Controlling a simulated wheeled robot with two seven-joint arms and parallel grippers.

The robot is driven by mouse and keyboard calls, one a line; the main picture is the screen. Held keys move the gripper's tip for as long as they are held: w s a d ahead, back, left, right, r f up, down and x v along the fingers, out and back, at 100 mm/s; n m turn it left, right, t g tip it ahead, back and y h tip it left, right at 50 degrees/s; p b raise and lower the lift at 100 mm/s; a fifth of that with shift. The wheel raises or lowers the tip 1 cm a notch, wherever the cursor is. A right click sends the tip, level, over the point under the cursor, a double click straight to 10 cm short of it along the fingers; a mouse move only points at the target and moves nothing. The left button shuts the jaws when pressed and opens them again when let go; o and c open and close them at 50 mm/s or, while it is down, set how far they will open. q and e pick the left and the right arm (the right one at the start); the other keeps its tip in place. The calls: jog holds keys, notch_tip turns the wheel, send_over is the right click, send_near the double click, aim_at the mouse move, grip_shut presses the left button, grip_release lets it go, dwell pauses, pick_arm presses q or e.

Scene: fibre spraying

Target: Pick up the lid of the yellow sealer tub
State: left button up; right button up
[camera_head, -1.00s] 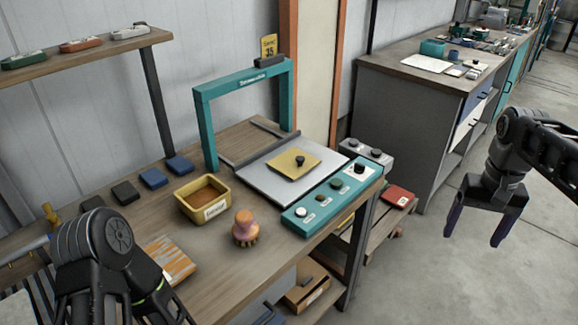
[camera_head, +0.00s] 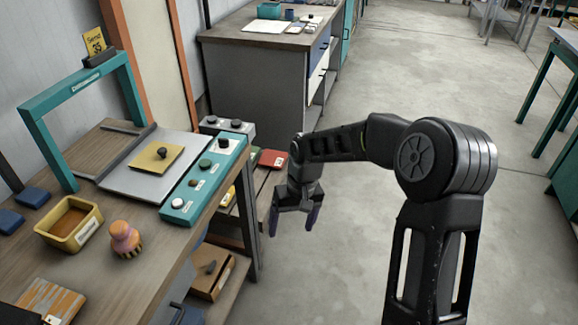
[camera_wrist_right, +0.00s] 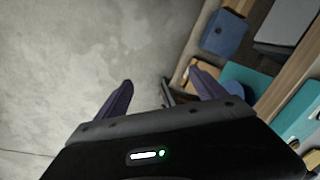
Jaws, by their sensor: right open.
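The yellow tub (camera_head: 70,222) stands open on the workbench in the head view, with brown contents and a label on its front. A flat, square yellow lid (camera_head: 153,160) with a dark knob lies apart from it, on the grey plate (camera_head: 120,181) of the teal-framed station. My right gripper (camera_head: 292,226) is open and empty, pointing down over the floor side of the bench, to the right of the lid and not touching it. Its two purple fingers also show spread in the right wrist view (camera_wrist_right: 160,76). My left gripper is out of view.
A teal button panel (camera_head: 205,178) lies along the bench edge between lid and gripper. The teal arch (camera_head: 75,88) rises behind the plate. A round-knobbed brush (camera_head: 125,240) stands beside the tub. A lower shelf (camera_head: 240,262) holds small boxes.

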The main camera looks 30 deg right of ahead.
jog(key=s+a+f+y, duration=0.1)
jog(key=s+a+f, duration=0.2)
jog(key=a+f, duration=0.3)
jog(key=s+a+f+y, duration=0.1)
jog(key=s+a+f, duration=0.3)
jog(key=f, duration=0.4)
jog(key=s+a+f, duration=0.4)
jog(key=s, duration=0.4)
jog(key=s+a+f, duration=0.5)
jog(key=s, duration=0.3)
jog(key=shift+a, duration=0.2)
jog(key=shift+c, duration=0.6)
